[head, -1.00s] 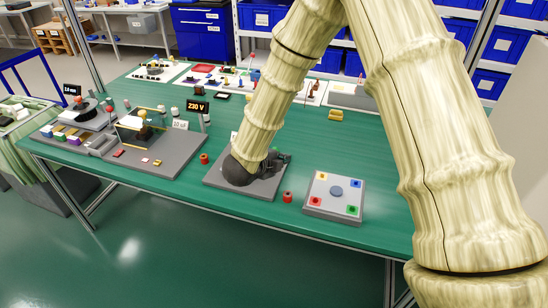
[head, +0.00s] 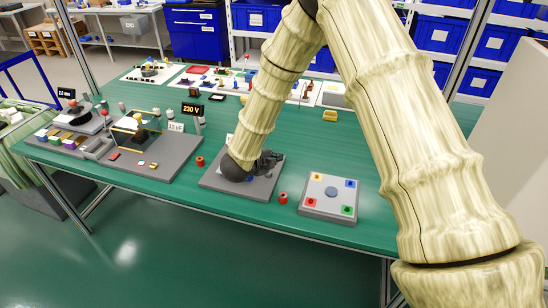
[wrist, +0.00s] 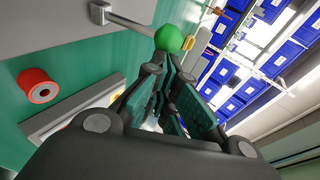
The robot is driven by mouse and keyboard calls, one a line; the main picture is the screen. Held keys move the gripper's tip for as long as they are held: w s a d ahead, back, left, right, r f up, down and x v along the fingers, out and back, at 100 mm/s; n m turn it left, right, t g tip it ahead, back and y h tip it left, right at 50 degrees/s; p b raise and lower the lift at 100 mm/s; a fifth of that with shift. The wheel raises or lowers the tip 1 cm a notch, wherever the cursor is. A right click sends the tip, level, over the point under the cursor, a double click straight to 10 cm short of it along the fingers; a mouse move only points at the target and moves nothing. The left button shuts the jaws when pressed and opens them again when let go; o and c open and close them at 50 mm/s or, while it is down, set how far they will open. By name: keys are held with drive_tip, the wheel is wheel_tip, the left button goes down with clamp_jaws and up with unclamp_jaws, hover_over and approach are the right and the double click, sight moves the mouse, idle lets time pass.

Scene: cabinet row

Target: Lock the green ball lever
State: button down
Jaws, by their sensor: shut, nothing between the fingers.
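The green ball (wrist: 168,38) sits on the end of a thin metal lever rod (wrist: 130,24) in the wrist view. The rod runs from a grey base at upper left. My gripper (wrist: 168,85) is shut and empty, its fingers just below the ball in that picture. I cannot tell if they touch it. In the head view my gripper (head: 266,162) is low over a grey plate (head: 232,190) on the green table. There my gripper and arm hide the ball and lever.
A red cylinder (head: 283,198) stands right of the plate; another (head: 200,161) stands left. A grey board with coloured buttons (head: 331,207) lies at right. The table's front edge is close.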

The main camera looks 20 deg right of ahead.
drive_tip(key=shift+w+d+b, duration=0.25)
drive_tip(key=shift+w+b, duration=0.05)
drive_tip(key=shift+w, duration=0.15)
drive_tip(key=shift+w+d+b, duration=0.2)
drive_tip(key=shift+w+b, duration=0.1)
drive_tip(key=shift+w, duration=0.15)
drive_tip(key=shift+s+a, duration=0.1)
